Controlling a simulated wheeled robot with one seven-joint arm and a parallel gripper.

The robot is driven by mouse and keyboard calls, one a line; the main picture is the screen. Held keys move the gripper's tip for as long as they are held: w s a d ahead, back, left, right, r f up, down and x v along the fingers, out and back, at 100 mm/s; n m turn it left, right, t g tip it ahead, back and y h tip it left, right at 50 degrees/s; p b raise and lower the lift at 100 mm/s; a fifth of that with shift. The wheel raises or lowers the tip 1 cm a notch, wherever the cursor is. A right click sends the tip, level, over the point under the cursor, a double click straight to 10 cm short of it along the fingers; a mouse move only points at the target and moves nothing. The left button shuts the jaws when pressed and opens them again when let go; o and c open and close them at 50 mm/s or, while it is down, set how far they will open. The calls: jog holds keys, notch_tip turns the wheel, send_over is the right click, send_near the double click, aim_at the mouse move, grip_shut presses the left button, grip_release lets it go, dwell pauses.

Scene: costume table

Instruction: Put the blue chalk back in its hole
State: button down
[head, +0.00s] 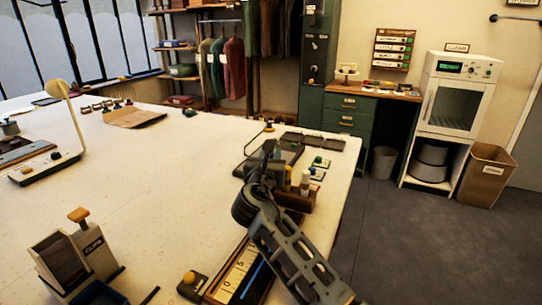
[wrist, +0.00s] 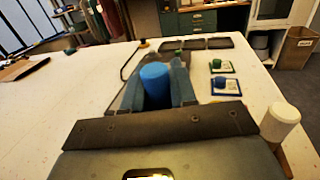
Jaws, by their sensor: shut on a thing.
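The blue chalk (wrist: 155,84) stands upright between the two fingers of my gripper (wrist: 161,92) in the wrist view. In the head view, my gripper (head: 270,152) is over the right part of the table, close to a brown chalk block (head: 298,201); the blue chalk is not clear there. My gripper is shut on the chalk. A white chalk (wrist: 281,121) stands at the right in the wrist view. The block's holes and the chalk's lower end are hidden, so I cannot tell whether the chalk is over a hole.
Small cards with a green knob (wrist: 218,64) and a blue knob (wrist: 220,83) lie beyond my gripper. A dark tray (head: 315,143) lies near the far edge. A wooden scale board (head: 232,277) lies in front, and a clips box (head: 92,250) stands at left. The table's middle is clear.

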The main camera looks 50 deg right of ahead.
jog(key=shift+f+b, duration=0.5)
jog(key=shift+f, duration=0.7)
dwell(0.7)
